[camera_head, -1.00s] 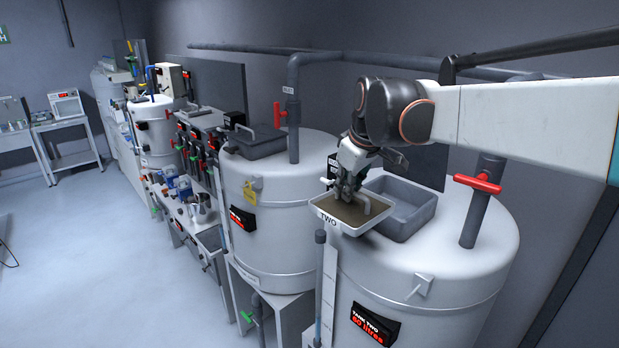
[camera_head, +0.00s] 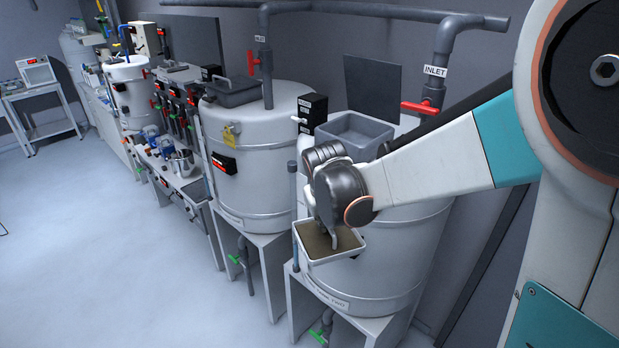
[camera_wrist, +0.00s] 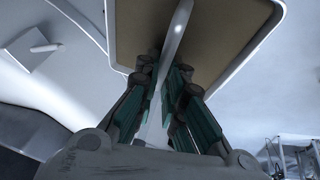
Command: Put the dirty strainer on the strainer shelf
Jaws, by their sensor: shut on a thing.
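The dirty strainer (camera_head: 313,238) is a white-rimmed rectangular tray with a brown mesh. In the head view it hangs in front of the right-hand tank, clear of the tank's top. In the wrist view the strainer (camera_wrist: 225,45) fills the top, with its pale handle running down between the fingers. My gripper (camera_wrist: 160,105) is shut on that handle. In the head view my wrist hides the fingers and part of the strainer's back edge. The strainer shelf cannot be made out for certain.
The right-hand tank (camera_head: 400,235) has an open grey hopper (camera_head: 355,130) on top and a red-handled inlet pipe (camera_head: 425,107) beside it. A second tank (camera_head: 255,170) with a covered hopper (camera_head: 235,92) stands to the left. A low bench (camera_head: 180,178) holds jugs and bottles. The floor (camera_head: 110,260) at left is clear.

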